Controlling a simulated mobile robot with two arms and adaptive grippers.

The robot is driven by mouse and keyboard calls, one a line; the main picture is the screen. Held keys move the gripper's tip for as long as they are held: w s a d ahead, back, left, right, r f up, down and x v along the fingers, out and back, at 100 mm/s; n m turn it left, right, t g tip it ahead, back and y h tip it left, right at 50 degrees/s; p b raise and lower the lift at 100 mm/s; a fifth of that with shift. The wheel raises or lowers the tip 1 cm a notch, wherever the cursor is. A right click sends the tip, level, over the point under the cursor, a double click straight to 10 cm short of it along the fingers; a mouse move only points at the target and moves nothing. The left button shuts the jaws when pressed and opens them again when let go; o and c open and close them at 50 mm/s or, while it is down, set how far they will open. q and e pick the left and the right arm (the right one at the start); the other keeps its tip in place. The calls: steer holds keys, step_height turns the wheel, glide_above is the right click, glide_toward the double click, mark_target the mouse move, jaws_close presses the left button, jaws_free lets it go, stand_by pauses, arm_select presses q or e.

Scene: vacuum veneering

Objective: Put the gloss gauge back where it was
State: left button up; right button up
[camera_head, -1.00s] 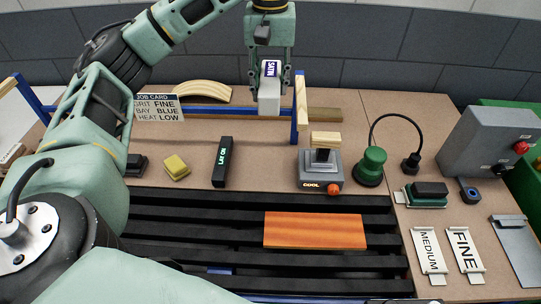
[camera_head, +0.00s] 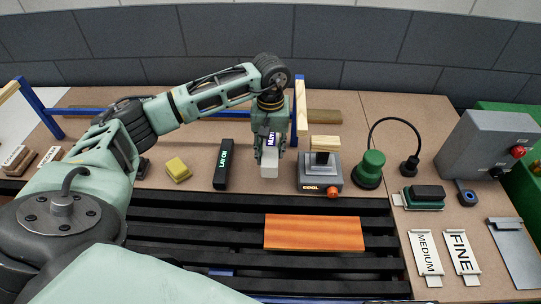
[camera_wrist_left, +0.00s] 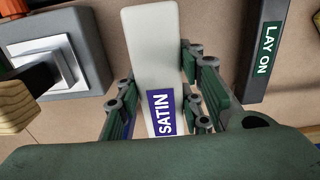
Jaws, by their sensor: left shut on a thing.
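The gloss gauge (camera_head: 269,170) is a pale block with a purple label reading SATIN. My left gripper (camera_head: 270,155) is shut on it and holds it upright over the brown board, between the black LAY ON bar (camera_head: 222,165) and the grey COOL unit (camera_head: 320,180). In the left wrist view the gauge (camera_wrist_left: 152,50) sits between the fingers (camera_wrist_left: 165,95), its SATIN label near the palm. Whether its lower end touches the board I cannot tell. My right gripper is not in view.
A yellow block (camera_head: 178,169) lies left of the LAY ON bar. A black slatted bed (camera_head: 180,228) with an orange-brown veneer sheet (camera_head: 314,232) is in front. A green-knobbed device (camera_head: 369,168) stands to the right. A blue frame post (camera_head: 293,125) rises behind the gripper.

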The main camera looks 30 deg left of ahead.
arm_select(q)
step_height(320, 180, down, 3)
steer(key=shift+f+p, duration=0.1)
steer(key=shift+p, duration=0.4)
steer(key=shift+f, duration=0.4)
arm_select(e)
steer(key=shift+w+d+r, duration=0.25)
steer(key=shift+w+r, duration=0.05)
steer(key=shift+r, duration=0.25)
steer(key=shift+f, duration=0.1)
arm_select(q)
steer(key=shift+f, duration=0.2)
steer(key=o, duration=1.3)
steer(key=shift+r, duration=0.1)
steer(key=shift+c, duration=0.2)
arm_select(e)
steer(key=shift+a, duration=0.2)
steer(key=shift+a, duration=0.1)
